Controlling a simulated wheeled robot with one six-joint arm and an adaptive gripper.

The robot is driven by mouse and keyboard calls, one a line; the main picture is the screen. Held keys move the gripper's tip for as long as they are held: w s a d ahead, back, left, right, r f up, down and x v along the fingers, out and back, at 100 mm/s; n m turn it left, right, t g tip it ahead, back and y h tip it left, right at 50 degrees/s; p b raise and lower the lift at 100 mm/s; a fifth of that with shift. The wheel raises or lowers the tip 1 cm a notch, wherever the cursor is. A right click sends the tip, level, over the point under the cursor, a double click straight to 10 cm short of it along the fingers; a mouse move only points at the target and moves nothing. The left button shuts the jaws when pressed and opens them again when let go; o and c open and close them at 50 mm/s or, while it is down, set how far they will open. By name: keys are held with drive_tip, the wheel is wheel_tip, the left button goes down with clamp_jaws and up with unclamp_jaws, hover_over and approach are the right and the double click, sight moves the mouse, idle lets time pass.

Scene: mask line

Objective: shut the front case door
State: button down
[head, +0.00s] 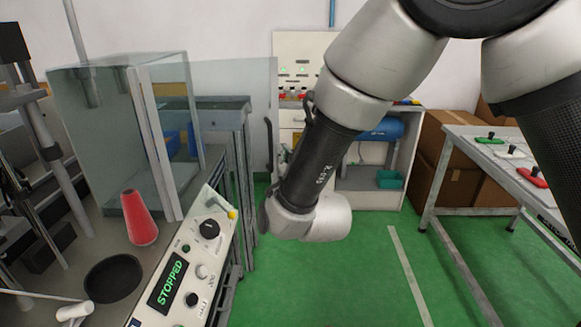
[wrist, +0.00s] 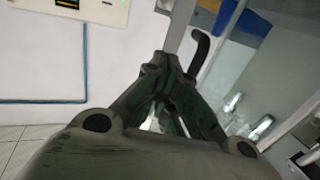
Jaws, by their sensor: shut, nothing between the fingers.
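The glass case (head: 110,130) stands on the bench at left in the head view. Its clear front door (head: 235,80) stands open, swung out to the right, with a dark handle (head: 268,145) near its free edge. In the wrist view a dark curved handle (wrist: 201,48) shows just right of my gripper (wrist: 163,68), beside a grey upright edge. My gripper is shut and empty. Its fingertips are close to that edge and handle; I cannot tell whether they touch. In the head view my gripper is hidden behind my own arm.
A control panel (head: 190,262) reading STOPPED is at the bench front, near a red cone (head: 140,218) and a black disc (head: 113,278). A table (head: 480,150) with coloured pieces stands at right, by cardboard boxes (head: 445,165). The green floor (head: 370,270) between is clear.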

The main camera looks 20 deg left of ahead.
drive_tip(key=shift+x, duration=1.2)
